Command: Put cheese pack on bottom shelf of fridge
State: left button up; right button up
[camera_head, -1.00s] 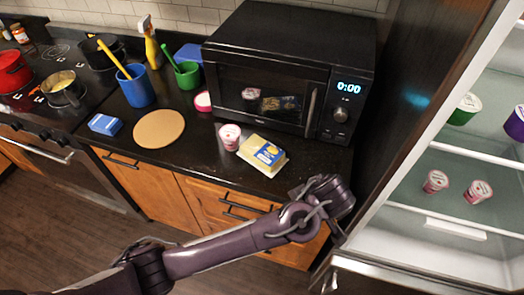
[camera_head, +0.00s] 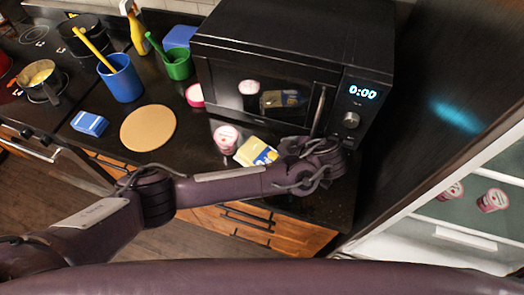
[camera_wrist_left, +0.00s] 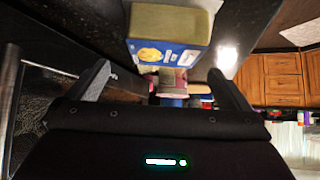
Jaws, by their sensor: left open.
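The cheese pack (camera_head: 252,152), yellow with a blue and white label, lies on the black counter in front of the microwave. My left gripper (camera_head: 290,150) is over the counter just right of the pack and partly covers its right end. In the left wrist view the pack (camera_wrist_left: 168,48) shows ahead, between and beyond the two spread fingers of the left gripper (camera_wrist_left: 165,82), which is open and empty. The fridge (camera_head: 445,215) stands open at the right, and its bottom part shows only in part. My right gripper is not in view.
A pink yogurt cup (camera_head: 226,138) stands close left of the pack. The black microwave (camera_head: 290,75) stands close behind. A round board (camera_head: 148,127), a blue cup (camera_head: 121,80) and a blue box (camera_head: 90,123) are further left. Two pink cups (camera_head: 492,200) stand on a fridge shelf.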

aim_at(263, 155)
pick_arm(q)
jog(key=shift+w+a+f+p, duration=0.1)
jog(key=shift+a+f+p, duration=0.05)
jog(key=shift+a+p, duration=0.2)
jog(key=shift+w+a+f+p, duration=0.25)
jog(key=shift+a+f+p, duration=0.15)
jog(key=shift+a+p, duration=0.1)
jog(key=shift+w+a+f+p, duration=0.25)
jog(key=shift+a+f+p, duration=0.1)
jog(key=shift+a+p, duration=0.15)
jog(key=x, duration=0.2)
jog(key=shift+w+f, duration=0.2)
jog(key=shift+f, duration=0.15)
jog(key=shift+s+d, duration=0.1)
jog(key=shift+c, duration=0.9)
jog(key=c, duration=1)
